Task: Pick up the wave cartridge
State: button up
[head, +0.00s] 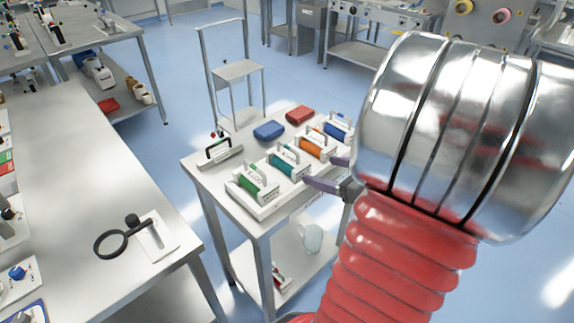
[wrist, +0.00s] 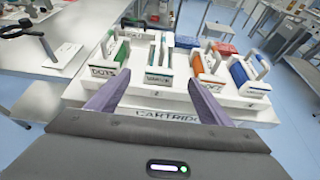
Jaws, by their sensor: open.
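Several cartridges with white handles stand in a white tray (head: 262,212) on a small metal table. They are green (head: 252,186), teal (head: 284,163), orange (head: 312,146) and blue (head: 337,129). In the wrist view the green one's label seems to read DOTS. The teal cartridge's label (wrist: 158,78) is blurred and may read WAVE; I cannot be sure. My gripper (head: 331,173) is open and empty at the tray's right side. In the wrist view my gripper (wrist: 158,82) points at the tray, with the teal cartridge beyond and between its fingertips, apart from them.
A black-handled device (head: 219,152), a blue block (head: 268,130) and a red block (head: 300,115) lie behind the tray on the table. A long workbench (head: 75,180) with a black ring stand (head: 112,243) is at left. Blue floor lies between them.

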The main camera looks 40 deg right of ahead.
aim_at(297, 163)
jog(key=shift+x, duration=4.25)
jog(key=shift+x, duration=2.65)
jog(key=shift+d, duration=0.1)
jog(key=c, duration=1.5)
